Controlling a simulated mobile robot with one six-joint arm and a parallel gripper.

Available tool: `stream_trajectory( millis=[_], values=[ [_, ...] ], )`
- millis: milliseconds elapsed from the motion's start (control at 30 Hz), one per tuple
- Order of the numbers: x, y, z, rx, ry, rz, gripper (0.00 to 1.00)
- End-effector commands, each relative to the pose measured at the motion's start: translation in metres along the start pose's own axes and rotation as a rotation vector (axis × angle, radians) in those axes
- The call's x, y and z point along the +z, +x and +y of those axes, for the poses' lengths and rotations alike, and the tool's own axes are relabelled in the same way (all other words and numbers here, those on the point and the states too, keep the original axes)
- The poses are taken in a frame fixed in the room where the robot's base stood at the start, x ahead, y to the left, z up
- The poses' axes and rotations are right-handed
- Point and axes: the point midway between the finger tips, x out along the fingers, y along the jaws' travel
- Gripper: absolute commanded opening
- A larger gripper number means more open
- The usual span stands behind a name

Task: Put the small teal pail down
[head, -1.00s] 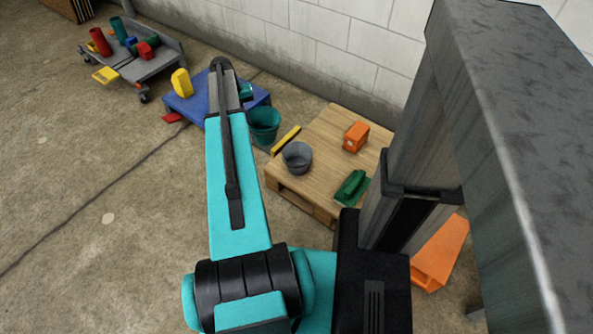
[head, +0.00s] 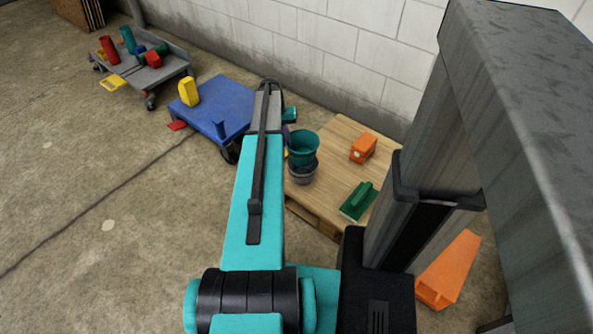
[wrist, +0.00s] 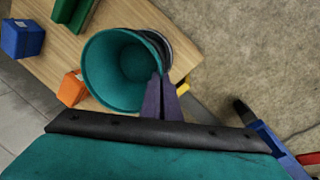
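The small teal pail (head: 303,150) is held upright over the wooden pallet (head: 343,133). In the head view it overlaps a grey pail (head: 301,175) on the pallet's left part; whether they touch I cannot tell. In the wrist view the teal pail (wrist: 108,75) shows its open, empty mouth, with the grey pail's rim (wrist: 160,48) partly hidden behind it. My gripper (wrist: 161,100) has its purple fingers shut on the teal pail's rim. In the head view my arm hides most of the gripper.
An orange box (head: 363,147) and a green object (head: 358,201) sit on the pallet's right part. A blue platform cart (head: 225,98) with a yellow object (head: 189,91) stands left. A blue box (wrist: 22,38) shows in the wrist view. A white wall (head: 320,40) runs behind.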

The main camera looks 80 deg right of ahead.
Motion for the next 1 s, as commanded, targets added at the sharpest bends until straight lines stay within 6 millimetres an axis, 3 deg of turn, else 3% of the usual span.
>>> stream_trajectory(
  millis=[333,767,1000],
  values=[
    [0.000,0.041,-0.008,0.001,0.000,-0.001,0.00],
    [0.000,0.046,-0.009,0.000,0.000,0.000,0.00],
    [0.000,0.068,-0.014,0.001,0.000,-0.001,0.00]
  ],
)
